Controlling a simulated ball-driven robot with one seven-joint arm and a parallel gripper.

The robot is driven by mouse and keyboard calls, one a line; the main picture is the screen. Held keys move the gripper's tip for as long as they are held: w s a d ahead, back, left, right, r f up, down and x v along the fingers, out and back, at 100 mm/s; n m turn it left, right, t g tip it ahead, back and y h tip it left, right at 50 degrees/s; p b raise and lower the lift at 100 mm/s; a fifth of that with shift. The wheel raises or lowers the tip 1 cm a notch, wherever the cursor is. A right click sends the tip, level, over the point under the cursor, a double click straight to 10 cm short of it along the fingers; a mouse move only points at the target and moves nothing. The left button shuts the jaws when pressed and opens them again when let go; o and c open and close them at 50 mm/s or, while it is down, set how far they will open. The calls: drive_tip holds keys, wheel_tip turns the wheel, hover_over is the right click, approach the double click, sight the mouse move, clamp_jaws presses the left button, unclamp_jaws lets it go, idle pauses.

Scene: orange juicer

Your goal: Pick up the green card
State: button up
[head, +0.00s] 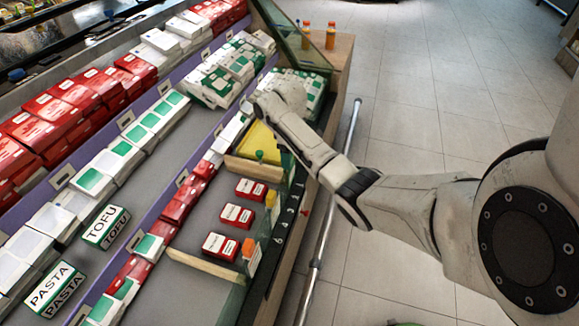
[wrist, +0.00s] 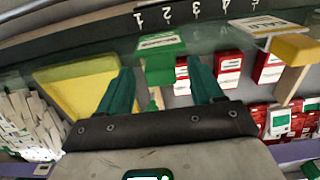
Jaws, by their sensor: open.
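In the wrist view, the green card (wrist: 165,68) stands upright with a pale label on its top part, just past my fingertips. My gripper (wrist: 159,75) is open, with one green finger on each side of the card's lower part as pictured. I cannot tell whether either finger touches it. A small green piece (wrist: 157,97) shows between the fingers, below the card. In the head view, a small green piece (head: 259,155) shows by the yellow block (head: 258,139). My arm hides most of the gripper there.
Red-and-white boxes (head: 236,216) stand in the numbered front bay, between wooden dividers (head: 254,169). Glass (wrist: 215,55) runs along the front edge. A yellow tag (wrist: 296,49) and white card (wrist: 266,25) are at right. Several shelves of boxes rise at left.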

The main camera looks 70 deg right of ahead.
drive_tip(key=shift+f, duration=1.2)
drive_tip(key=shift+c, duration=0.5)
drive_tip(key=c, duration=1)
drive_tip(key=shift+o, duration=0.2)
drive_tip(key=shift+r, duration=0.1)
drive_tip(key=shift+r, duration=0.6)
drive_tip(key=s+a+r+p, duration=0.9)
drive_tip(key=a+r, duration=0.1)
drive_tip(key=r, duration=0.1)
drive_tip(key=shift+s+a+r, duration=0.2)
drive_tip(key=shift+r, duration=0.1)
